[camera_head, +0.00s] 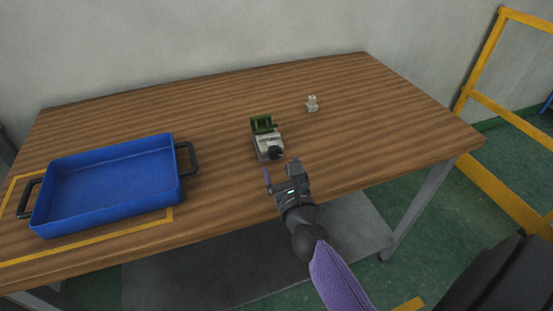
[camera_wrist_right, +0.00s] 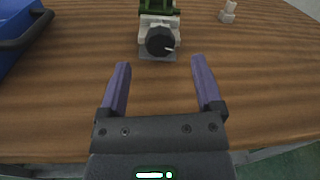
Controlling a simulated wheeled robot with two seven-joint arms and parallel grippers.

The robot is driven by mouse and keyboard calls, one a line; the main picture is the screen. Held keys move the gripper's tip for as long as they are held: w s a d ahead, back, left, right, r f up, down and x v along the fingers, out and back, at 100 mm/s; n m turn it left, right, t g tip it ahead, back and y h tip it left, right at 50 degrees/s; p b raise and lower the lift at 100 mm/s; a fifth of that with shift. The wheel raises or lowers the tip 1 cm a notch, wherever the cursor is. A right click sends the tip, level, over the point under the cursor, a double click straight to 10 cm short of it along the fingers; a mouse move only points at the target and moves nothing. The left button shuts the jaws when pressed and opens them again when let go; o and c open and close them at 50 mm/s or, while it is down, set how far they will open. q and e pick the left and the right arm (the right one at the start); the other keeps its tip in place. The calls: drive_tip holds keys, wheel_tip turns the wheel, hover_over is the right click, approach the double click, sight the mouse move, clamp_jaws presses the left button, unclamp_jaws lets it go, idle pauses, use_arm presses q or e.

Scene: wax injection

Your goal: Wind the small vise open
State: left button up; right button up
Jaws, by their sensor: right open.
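The small vise (camera_head: 268,143) stands on the wooden table, with a light grey body and a green part at its far end. Its black knob (camera_head: 276,153) faces the table's front edge. In the right wrist view the knob (camera_wrist_right: 160,41) shows at the top, beyond the fingertips and roughly between them, with a light mark on its face. My right gripper (camera_head: 280,170) is open and empty, just in front of the vise and apart from it. Its two purple fingers (camera_wrist_right: 160,75) are spread wide in the wrist view. My left gripper is not in view.
A small whitish piece (camera_head: 312,104) stands behind and right of the vise. The table (camera_head: 390,130) is clear on the right. A yellow rail (camera_head: 500,110) stands beyond it.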

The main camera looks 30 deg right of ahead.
sight(275, 155)
drive_tip(key=x, duration=0.4)
drive_tip(key=shift+w+d, duration=0.15)
drive_tip(key=shift+w, duration=0.2)
clamp_jaws()
drive_tip(key=shift+n, duration=0.8)
unclamp_jaws()
